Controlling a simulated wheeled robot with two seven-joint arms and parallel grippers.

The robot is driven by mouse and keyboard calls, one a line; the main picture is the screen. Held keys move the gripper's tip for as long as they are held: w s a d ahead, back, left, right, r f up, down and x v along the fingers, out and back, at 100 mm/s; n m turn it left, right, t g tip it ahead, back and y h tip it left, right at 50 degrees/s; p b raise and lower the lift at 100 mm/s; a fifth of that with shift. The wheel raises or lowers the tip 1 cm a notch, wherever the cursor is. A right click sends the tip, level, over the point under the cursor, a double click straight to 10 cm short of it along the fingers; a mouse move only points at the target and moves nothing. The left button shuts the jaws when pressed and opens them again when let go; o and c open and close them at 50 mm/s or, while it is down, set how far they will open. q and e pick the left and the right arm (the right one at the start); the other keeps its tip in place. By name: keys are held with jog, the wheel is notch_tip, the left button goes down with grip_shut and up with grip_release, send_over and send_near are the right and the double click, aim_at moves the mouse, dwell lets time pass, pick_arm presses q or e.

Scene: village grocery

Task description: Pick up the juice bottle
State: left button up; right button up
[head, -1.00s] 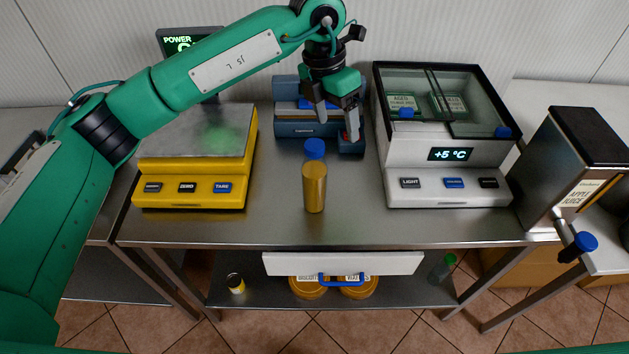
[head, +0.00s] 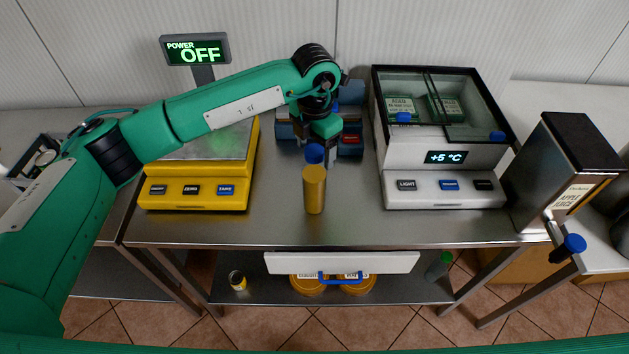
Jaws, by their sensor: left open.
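The juice bottle (head: 314,192) stands upright on the steel table, amber with a blue cap (head: 314,154). It is in the middle of the head view, near the table's front part. My left gripper (head: 322,158) is open, pointing down just behind the bottle's cap in the picture. The bottle and cap partly hide its fingers, and I cannot tell whether they touch the bottle. My right gripper is not in view.
A yellow scale (head: 197,191) stands to the left and a white chilled case (head: 445,188) to the right. A blue device (head: 350,140) is behind the bottle. An apple juice dispenser (head: 562,165) stands at the right end. A drawer (head: 342,263) hangs under the table.

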aim_at(314, 182)
pick_arm(q)
notch_tip(314, 182, down, 3)
jog(key=shift+a+f+p, duration=0.1)
jog(key=shift+a+p, duration=0.05)
jog(key=shift+p, duration=0.7)
jog(key=shift+w+f, duration=0.1)
jog(key=shift+f, duration=0.25)
jog(key=shift+c, duration=0.2)
grip_shut()
jog(key=shift+r, duration=0.1)
